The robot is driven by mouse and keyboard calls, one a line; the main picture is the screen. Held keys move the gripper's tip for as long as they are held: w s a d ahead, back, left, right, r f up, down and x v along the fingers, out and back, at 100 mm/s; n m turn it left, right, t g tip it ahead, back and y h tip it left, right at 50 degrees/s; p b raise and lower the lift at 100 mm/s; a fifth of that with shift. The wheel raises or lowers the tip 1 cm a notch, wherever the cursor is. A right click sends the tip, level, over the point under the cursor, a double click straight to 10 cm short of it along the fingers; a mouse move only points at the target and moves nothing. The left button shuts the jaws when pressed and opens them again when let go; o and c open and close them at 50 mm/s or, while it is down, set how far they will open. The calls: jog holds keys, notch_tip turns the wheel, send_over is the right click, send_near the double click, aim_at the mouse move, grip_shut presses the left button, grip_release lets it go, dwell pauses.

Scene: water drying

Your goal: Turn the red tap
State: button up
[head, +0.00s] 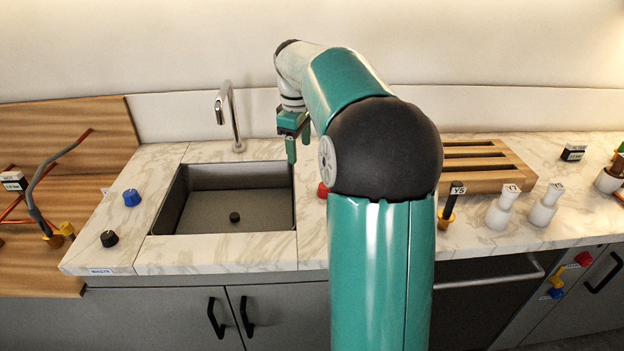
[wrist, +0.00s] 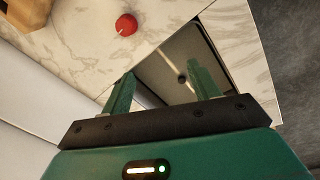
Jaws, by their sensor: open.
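The red tap (head: 323,190) is a small red knob on the marble counter, right of the sink. My gripper (head: 292,140) hangs above the back right part of the sink, pointing down. In the wrist view my gripper (wrist: 160,80) has its two green fingers spread apart with nothing between them. It is apart from the red tap.
The sink (head: 225,205) lies under my gripper, with a silver faucet (head: 233,115) behind it. A blue knob (head: 131,197) and a black knob (head: 109,238) are left of the sink. A wooden rack (head: 490,165) and white bottles (head: 545,205) stand at right.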

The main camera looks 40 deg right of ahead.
jog(key=w+d+f+n+y, duration=0.1)
jog(key=d+f, duration=0.4)
jog(key=d, duration=0.5)
jog(key=shift+g, duration=0.4)
notch_tip(320, 180, down, 13)
jog(key=shift+w+f, duration=0.1)
jog(key=shift+f, duration=0.1)
jog(key=shift+c, duration=0.4)
jog(key=c, duration=0.9)
